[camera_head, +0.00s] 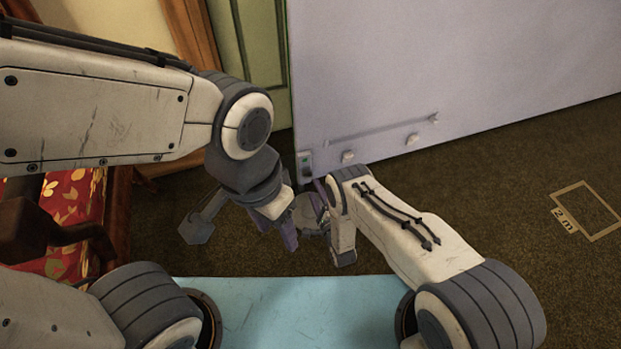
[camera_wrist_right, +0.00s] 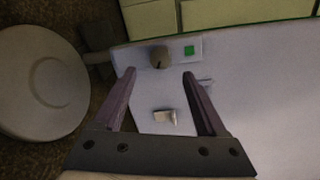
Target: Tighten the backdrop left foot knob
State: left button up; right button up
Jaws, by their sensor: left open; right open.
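The backdrop (camera_head: 450,60) is a large pale lavender panel standing on the dark carpet. At its lower left corner is a light plate (camera_head: 305,165) with a green patch. In the right wrist view the foot knob (camera_wrist_right: 159,57) is dark and round, beside a green square (camera_wrist_right: 189,50). My right gripper (camera_wrist_right: 159,75) is open, its two purple fingers pointing at the knob, which shows between and just past the tips. I cannot tell whether they touch it. My left gripper (camera_head: 281,232) is open and empty, low and left of the backdrop corner.
A round pale grey disc (camera_wrist_right: 40,85) lies beside the plate. A white tab (camera_wrist_right: 165,116) sits on the panel below the knob. A red floral chair (camera_head: 75,205) stands at left. A floor marking (camera_head: 587,211) and open carpet lie at right.

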pick_arm(q)
jog(key=shift+r+p, duration=0.5)
jog(key=shift+r, duration=0.35)
pick_arm(e)
jog(key=v, duration=0.4)
